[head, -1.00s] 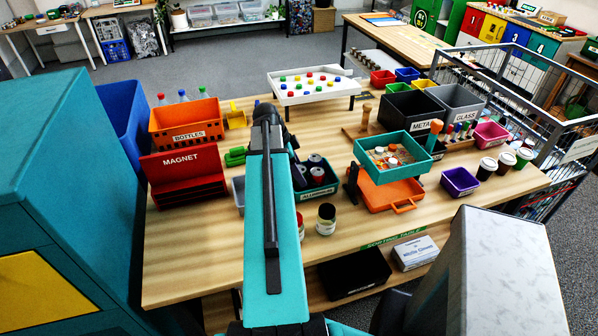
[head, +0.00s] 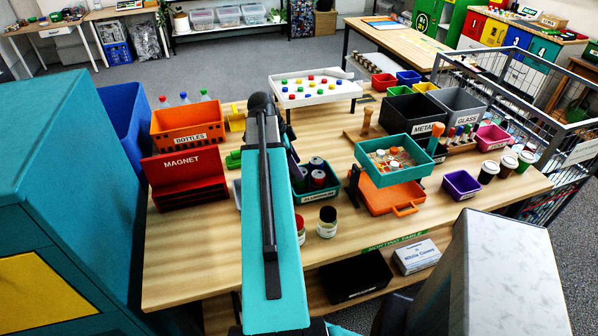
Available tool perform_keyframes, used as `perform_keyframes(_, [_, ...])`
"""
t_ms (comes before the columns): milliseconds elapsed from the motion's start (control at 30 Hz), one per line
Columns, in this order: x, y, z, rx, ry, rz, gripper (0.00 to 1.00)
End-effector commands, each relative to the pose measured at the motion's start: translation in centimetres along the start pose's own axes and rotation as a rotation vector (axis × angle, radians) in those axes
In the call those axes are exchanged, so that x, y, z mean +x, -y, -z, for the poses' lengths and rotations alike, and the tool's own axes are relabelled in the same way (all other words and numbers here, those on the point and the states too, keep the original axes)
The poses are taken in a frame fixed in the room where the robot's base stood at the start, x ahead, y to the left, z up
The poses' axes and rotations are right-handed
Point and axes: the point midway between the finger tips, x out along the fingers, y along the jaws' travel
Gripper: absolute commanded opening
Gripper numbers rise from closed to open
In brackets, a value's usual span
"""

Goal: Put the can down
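My teal arm link rises through the middle of the head view and ends in a dark joint. My gripper is not visible; the arm hides what lies behind it. Several cans stand in the teal bin labelled ALUMINIUM (head: 319,196), partly behind the arm. A can with a dark top and pale, red-marked side (head: 327,222) stands upright on the sorting table (head: 200,250), in front of that bin. Another red and white can (head: 301,229) shows only in part beside the arm's right edge. I cannot tell whether any can is in my gripper.
A red MAGNET box (head: 183,181) and an orange BOTTLES crate (head: 188,122) stand left of the arm. A teal tray (head: 392,170) sits over an orange toolbox (head: 393,197) to the right. METAL (head: 413,118) and GLASS (head: 458,104) bins stand behind. The table's front left is clear.

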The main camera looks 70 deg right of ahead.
Motion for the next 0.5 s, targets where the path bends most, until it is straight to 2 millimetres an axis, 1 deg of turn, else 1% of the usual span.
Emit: perform_keyframes(500, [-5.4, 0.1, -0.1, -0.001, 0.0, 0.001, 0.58])
